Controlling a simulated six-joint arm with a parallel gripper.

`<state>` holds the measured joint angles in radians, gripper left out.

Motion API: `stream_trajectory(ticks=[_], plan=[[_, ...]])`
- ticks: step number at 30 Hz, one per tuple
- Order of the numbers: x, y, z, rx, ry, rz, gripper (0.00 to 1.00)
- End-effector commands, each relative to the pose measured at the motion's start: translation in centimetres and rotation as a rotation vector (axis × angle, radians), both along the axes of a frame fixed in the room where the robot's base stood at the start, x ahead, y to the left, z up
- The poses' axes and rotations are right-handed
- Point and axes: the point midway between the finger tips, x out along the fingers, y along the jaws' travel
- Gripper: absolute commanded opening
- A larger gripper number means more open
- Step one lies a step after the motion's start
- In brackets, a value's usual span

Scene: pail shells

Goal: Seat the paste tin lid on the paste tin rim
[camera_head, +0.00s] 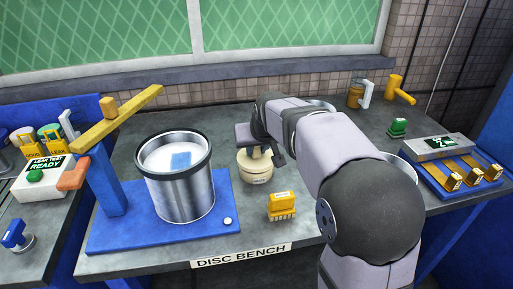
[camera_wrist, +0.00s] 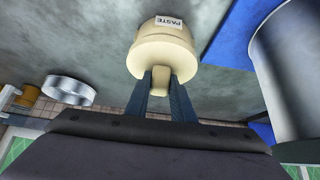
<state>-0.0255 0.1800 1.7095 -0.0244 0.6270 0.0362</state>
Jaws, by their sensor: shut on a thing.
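The cream paste tin (camera_head: 257,174) stands on the grey bench between the steel pail and my arm. In the wrist view the tin (camera_wrist: 165,24) shows its PASTE label. The cream paste tin lid (camera_wrist: 160,56) is at the tin's top, with its knob towards me. My gripper (camera_wrist: 160,84) is shut on the lid's knob, one dark finger on each side. In the head view my gripper (camera_head: 262,150) is directly above the tin and hides part of the lid. The lid looks lined up with the tin, but I cannot tell whether it is fully seated.
The steel pail (camera_head: 181,190) stands on a blue base (camera_head: 117,226) left of the tin, under a yellow arm (camera_head: 120,116). A yellow brush-like block (camera_head: 282,204) lies in front of the tin. A green-topped block (camera_head: 398,128) and a grey fixture (camera_head: 440,152) are at right.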

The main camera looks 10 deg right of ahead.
Motion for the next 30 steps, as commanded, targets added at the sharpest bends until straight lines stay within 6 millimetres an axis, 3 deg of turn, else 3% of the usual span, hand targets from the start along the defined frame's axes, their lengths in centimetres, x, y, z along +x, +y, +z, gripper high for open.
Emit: stream_trajectory(ticks=[30], plan=[[0.0,0.0,-1.9,0.0,0.0,0.0,0.07]])
